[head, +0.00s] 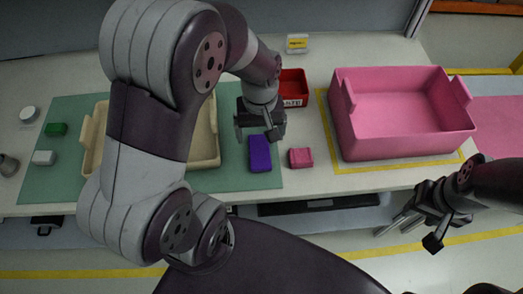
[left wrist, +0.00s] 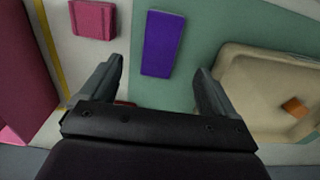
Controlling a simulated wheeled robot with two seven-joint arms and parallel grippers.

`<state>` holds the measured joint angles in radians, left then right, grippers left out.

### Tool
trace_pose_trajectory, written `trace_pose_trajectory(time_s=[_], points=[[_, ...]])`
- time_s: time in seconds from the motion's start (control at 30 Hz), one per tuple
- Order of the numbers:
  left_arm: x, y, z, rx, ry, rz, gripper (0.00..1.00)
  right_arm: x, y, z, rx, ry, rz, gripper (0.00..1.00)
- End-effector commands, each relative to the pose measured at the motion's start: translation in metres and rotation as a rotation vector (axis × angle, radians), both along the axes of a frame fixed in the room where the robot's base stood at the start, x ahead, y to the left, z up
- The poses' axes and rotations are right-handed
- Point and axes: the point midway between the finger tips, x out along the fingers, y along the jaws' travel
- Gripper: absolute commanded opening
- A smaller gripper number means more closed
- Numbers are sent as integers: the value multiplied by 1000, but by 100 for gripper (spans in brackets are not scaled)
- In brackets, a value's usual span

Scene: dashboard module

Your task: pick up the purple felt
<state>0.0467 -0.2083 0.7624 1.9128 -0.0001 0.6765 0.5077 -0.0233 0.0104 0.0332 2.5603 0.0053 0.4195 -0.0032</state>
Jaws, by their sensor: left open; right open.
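The purple felt (head: 260,154) is a flat rectangular block lying on the right edge of the green mat (head: 268,179). My left gripper (head: 257,134) is open and empty above the table, just behind the felt in the head view. In the left wrist view the purple felt (left wrist: 162,44) lies beyond and between the two open fingers (left wrist: 160,78), apart from them. My right gripper (head: 408,228) is open and empty in front of the table's edge at the right.
A pink block (head: 300,158) lies just right of the felt. A beige tray (head: 207,158) stands left, partly hidden by my arm. A red bin (head: 294,87) stands behind, and a large pink bin (head: 398,142) stands right.

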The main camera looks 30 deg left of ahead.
Motion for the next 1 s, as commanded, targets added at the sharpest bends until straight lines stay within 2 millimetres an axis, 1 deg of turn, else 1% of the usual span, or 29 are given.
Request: trace_pose_trajectory(time_s=[0.03, 0.1, 0.23, 0.4, 0.47, 0.57, 0.73, 0.77, 0.8, 0.87, 0.9, 0.93, 1.0], points=[[-1, 0, -11, -1, 3, 0, 89, 0, 0, -2, 0, 0, 0, 43], [0, 0, -23, 0, 2, -1, 89, 0, 0, -2, 0, 0, 0, 43], [0, 1, -36, -1, 1, -1, 89, 0, 0, -2, 0, 0, 0, 43], [2, 6, -69, 0, 2, -1, 89, 0, 0, -2, 0, 0, 0, 43], [3, 6, -77, -1, 1, -1, 89, 0, 0, -3, 0, 0, 0, 43], [3, 6, -83, 0, -1, -2, 89, 0, 0, -3, 0, 0, 0, 43], [3, 6, -83, 0, -2, -2, 89, 0, 0, -3, 0, 0, 0, 43], [3, 6, -83, 0, -2, -2, 83, 0, 0, -3, 0, 0, 0, 43], [3, 6, -83, 0, -2, -2, 70, 0, 0, -3, 0, 0, 0, 43], [3, 6, -83, 0, -2, -2, 50, 0, 0, -3, 0, 0, 0, 43], [3, 6, -83, 0, -2, -2, 37, 0, 0, -3, 0, 0, 0, 43], [3, 6, -83, 0, -2, -2, 30, 0, 0, -3, 0, 0, 0, 43], [3, 6, -83, 0, -2, -2, 30, 0, 0, -3, 0, 0, 0, 43]])
